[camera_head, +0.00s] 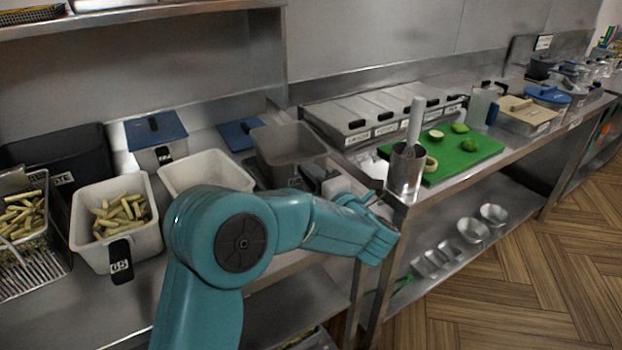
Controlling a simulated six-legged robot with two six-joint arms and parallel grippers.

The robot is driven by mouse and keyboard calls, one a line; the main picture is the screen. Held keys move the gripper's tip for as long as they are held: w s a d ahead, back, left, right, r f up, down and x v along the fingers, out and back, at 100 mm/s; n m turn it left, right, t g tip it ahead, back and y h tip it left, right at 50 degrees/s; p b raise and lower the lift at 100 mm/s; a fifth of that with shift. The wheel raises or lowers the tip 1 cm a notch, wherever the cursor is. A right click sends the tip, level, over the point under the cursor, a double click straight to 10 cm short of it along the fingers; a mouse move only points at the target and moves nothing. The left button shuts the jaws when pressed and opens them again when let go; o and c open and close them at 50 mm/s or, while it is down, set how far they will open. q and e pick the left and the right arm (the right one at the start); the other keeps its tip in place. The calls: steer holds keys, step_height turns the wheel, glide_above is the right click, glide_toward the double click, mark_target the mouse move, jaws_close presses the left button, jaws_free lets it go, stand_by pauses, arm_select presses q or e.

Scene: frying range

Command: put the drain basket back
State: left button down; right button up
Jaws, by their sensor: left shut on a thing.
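My left gripper (378,198) is at the end of the teal arm, at the corner of the counter. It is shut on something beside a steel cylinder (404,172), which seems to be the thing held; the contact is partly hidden. A pale rod (416,120) stands up out of the cylinder. A wire basket (42,232) with cut fries is at the far left edge, over a wire rack (35,270), partly cut off by the frame. I cannot tell which of these is the drain basket. My right gripper is not in view.
A grey bin (76,225) of fries and an empty pale bin (195,160) stand on the left counter. A green board (470,152) with cut vegetables lies right of the cylinder. Lidded trays (370,112) line the back. The wooden floor at right is clear.

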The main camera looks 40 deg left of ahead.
arm_select(q)
steer(key=shift+s, duration=0.2)
steer(key=shift+w, duration=0.1)
steer(key=c, duration=0.8)
jaws_free()
steer(key=shift+d+f, duration=0.1)
steer(key=b+v, duration=0.2)
steer(key=v, duration=1.4)
steer(key=shift+d, duration=0.15)
